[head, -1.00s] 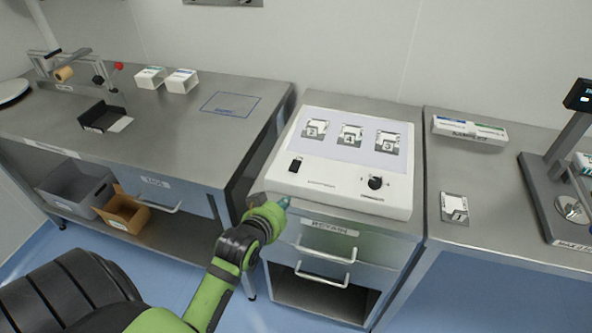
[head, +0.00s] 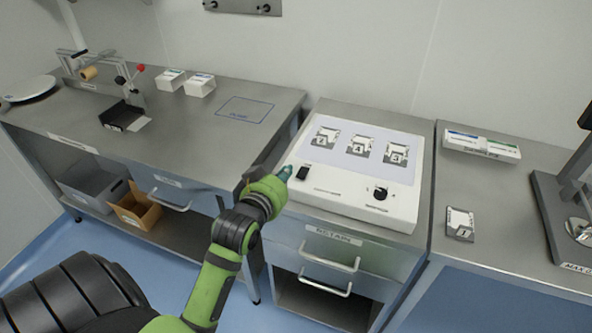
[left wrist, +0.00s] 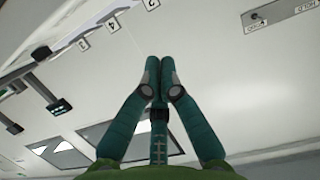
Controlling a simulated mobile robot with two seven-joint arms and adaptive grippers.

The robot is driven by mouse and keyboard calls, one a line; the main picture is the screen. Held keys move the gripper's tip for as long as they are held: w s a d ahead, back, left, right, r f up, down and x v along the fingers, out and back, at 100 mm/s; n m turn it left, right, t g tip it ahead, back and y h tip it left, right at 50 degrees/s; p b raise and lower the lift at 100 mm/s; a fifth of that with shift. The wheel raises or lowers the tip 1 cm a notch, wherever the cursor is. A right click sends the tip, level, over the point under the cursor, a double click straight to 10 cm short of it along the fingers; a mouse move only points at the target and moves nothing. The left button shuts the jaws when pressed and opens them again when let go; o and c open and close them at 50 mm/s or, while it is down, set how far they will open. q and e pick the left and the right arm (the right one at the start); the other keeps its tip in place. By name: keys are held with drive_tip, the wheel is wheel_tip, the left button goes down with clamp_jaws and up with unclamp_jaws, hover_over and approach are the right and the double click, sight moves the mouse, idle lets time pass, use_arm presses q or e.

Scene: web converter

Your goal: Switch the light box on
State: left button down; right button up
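The light box (head: 335,203) is a white unit on a steel cabinet in the head view. Its pale lavender panel (head: 340,170) looks dull; I cannot tell whether it is lit. A black rocker switch (head: 302,173) sits at the left of its front strip, and a black knob (head: 380,193) at the right. My left gripper (head: 285,171) is at the box's left edge, just left of the switch in the picture; contact cannot be told. In the left wrist view its teal fingers (left wrist: 160,62) are together with nothing between them. My right gripper is not in view.
Several numbered cards lie on the panel, and another card (head: 460,223) lies on the right bench (head: 485,195). A long white carton (head: 482,145) lies behind it, and a grey stand (head: 560,210) stands farther right. The left bench (head: 215,135) has bare room beside the box.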

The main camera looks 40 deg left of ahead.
use_arm(q)
drive_tip(key=p, duration=0.1)
hover_over(303, 173)
drive_tip(key=s, duration=0.4)
drive_tip(key=shift+w+f, duration=0.25)
drive_tip(key=shift+f, duration=0.5)
drive_tip(key=f, duration=0.2)
drive_tip(key=f+p, duration=0.1)
drive_tip(key=shift+w+a+f, duration=0.1)
drive_tip(key=shift+w+f, duration=0.05)
drive_tip(key=shift+w, duration=0.15)
drive_tip(key=shift+f, duration=0.55)
